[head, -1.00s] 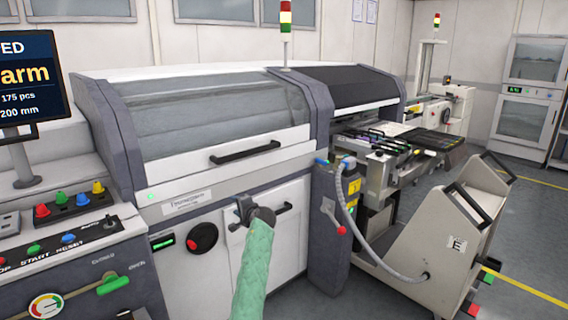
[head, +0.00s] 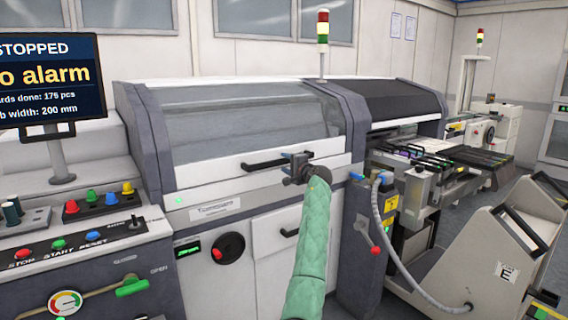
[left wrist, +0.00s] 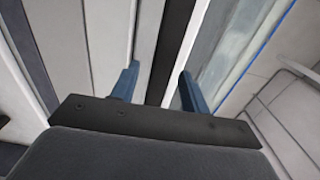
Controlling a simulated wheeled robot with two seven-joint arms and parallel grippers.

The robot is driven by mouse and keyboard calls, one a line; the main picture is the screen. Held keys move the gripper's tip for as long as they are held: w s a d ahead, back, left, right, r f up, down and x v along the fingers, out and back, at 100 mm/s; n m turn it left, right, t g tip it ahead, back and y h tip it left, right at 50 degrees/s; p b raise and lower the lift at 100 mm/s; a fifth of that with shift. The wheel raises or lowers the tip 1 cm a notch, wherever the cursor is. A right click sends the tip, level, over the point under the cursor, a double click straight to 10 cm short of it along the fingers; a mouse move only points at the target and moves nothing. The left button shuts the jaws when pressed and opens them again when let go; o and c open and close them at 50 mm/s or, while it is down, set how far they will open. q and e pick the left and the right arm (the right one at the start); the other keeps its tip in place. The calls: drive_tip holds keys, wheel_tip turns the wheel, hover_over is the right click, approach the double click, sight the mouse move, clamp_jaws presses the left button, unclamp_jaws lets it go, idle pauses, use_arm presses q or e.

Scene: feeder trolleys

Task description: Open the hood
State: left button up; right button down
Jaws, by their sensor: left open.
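The hood (head: 255,120) is a large cover with a grey see-through window and a white lower edge, and it is down on the machine. Its black bar handle (head: 262,164) is on that lower edge. My left gripper (head: 292,160), on a green-sleeved arm, is at the handle's right end and hides part of it. In the left wrist view its two blue fingers (left wrist: 157,85) are apart. A dark bar, which looks like the handle (left wrist: 172,42), runs between them; I cannot tell whether they touch it. My right gripper is not in view.
A control panel (head: 85,240) with coloured buttons stands at the left, below a screen (head: 50,80) reading "STOPPED". A second dark hood (head: 385,95) is to the right. A feeder trolley (head: 480,265) with a grey hose stands at the lower right.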

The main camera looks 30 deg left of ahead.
use_arm(q)
drive_tip(key=shift+x, duration=1.25)
drive_tip(key=shift+s, duration=0.1)
clamp_jaws()
drive_tip(key=shift+r, duration=0.1)
